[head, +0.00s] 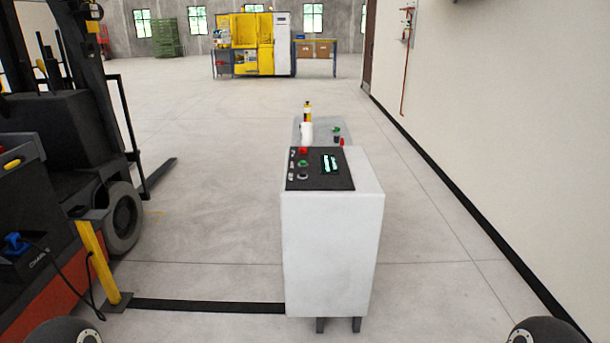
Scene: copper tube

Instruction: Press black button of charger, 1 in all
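The charger (330,245) is a white upright cabinet in the middle of the head view, standing on short dark legs. Its dark top panel (333,182) carries a column of round buttons on the left and a small lit display (330,163) on the right. The red button (303,151) is at the far end, the green button (303,164) in the middle and the black button (302,176) nearest me. Nothing covers the buttons. Neither gripper shows; only dark rounded parts of my arms show at the bottom corners.
A forklift (75,145) with a blue plug (15,243) stands at the left. A yellow post (97,262) and a black floor strip (205,306) lie between it and the charger. Floor at right is clear to the wall.

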